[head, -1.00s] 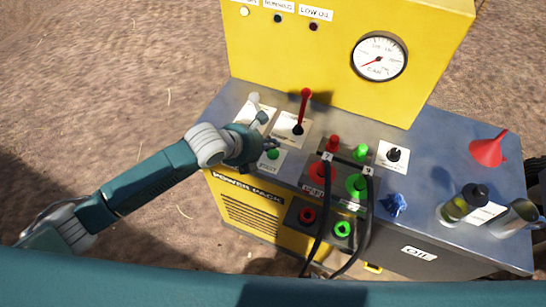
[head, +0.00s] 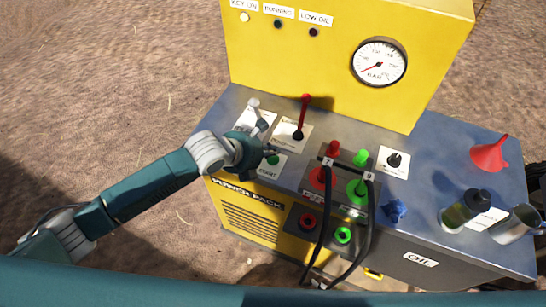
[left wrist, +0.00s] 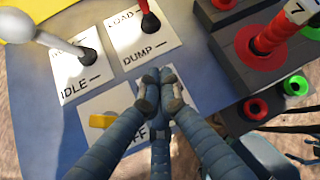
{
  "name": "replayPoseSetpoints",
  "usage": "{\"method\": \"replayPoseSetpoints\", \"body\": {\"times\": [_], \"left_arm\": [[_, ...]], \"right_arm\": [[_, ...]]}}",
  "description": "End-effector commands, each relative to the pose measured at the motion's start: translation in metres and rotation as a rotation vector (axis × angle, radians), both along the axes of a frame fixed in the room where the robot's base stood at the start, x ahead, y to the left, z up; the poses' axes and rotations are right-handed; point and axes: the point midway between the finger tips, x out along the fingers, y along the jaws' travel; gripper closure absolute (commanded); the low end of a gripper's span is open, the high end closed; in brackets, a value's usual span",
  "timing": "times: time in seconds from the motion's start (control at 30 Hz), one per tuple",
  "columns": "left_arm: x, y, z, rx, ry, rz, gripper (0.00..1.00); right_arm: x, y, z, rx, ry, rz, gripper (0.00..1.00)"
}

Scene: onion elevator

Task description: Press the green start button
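The green start button (head: 272,160) sits on a white plate marked START, near the front left of the machine's grey top in the head view. My left gripper (head: 270,152) is just above it in that view, its fingers partly covering the plate. In the left wrist view my left gripper (left wrist: 161,82) has its fingertips drawn together with nothing visible between them. They cover part of a white plate, and the green button is hidden there. I cannot tell whether the fingers touch the button. My right gripper is not in view.
A red-knobbed lever (head: 305,100) and a white-knobbed lever (head: 254,104) stand behind the gripper. A yellow key (left wrist: 103,120) is left of the fingers. Red and green connectors with black cables (head: 325,225) are to the right. A red funnel (head: 490,153) stands farther right.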

Motion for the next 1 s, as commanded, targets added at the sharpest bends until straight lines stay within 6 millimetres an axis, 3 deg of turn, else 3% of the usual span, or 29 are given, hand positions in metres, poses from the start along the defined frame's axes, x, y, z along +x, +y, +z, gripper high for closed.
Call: {"method": "replayPoseSetpoints", "body": {"times": [1.0], "left_arm": [[-0.0001, 0.0000, -0.0082, 0.000, 0.000, 0.000, 1.00]], "right_arm": [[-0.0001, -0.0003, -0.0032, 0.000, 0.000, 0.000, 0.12]]}}
